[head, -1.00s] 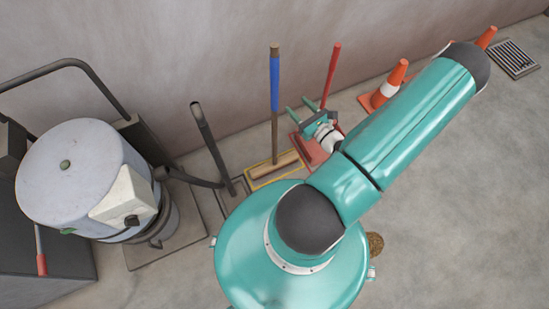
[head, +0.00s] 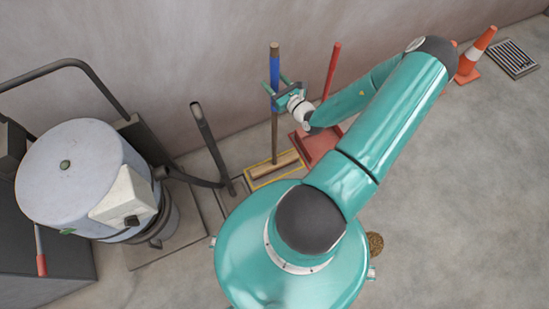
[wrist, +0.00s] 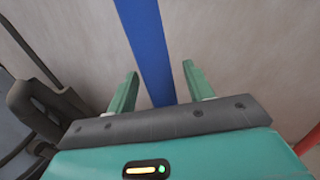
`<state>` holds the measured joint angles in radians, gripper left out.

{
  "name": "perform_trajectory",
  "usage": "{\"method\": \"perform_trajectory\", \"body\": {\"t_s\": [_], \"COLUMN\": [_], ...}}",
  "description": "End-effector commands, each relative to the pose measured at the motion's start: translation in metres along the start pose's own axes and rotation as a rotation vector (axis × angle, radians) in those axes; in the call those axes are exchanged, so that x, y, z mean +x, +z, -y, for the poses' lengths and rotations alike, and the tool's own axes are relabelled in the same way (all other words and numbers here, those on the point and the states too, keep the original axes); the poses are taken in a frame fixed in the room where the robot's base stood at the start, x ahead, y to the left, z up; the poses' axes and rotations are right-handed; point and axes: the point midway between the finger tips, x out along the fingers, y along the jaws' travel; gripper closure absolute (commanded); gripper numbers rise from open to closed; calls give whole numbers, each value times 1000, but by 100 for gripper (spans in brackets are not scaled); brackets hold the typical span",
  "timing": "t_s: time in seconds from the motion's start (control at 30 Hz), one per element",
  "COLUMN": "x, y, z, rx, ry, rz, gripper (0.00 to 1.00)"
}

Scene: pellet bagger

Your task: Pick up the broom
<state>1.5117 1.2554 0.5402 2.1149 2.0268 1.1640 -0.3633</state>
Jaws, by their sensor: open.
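The broom (head: 274,134) stands upright near the wall, with a blue grip (head: 275,66) high on its brown handle. Its wide tan head (head: 275,167) rests in a yellow-edged frame on the floor. My gripper (head: 273,83) is open at the lower part of the blue grip. In the wrist view the blue grip (wrist: 145,40) runs between my two green fingers (wrist: 161,70), closer to the left one at the tips. I cannot tell whether either finger touches it.
A red-handled dustpan (head: 316,147) stands right of the broom. A grey hose wand (head: 211,147) leans to the left, beside a drum-shaped vacuum (head: 75,170). An orange cone (head: 475,56) and a floor grate (head: 514,58) are at the far right. The wall (head: 180,60) is close behind.

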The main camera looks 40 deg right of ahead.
Motion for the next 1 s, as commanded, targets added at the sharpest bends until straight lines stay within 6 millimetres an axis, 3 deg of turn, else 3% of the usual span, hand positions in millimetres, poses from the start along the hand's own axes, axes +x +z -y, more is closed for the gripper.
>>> {"method": "perform_trajectory", "body": {"t_s": [0.2,0.47,0.5,1.0], "x": [2,2,2,4], "y": [0,0,1,10], "z": [0,0,0,3], "rx": [-1,-1,-1,-3], "ry": [0,0,0,4], "rz": [-1,0,2,3], "gripper": [48,97,100,100]}}
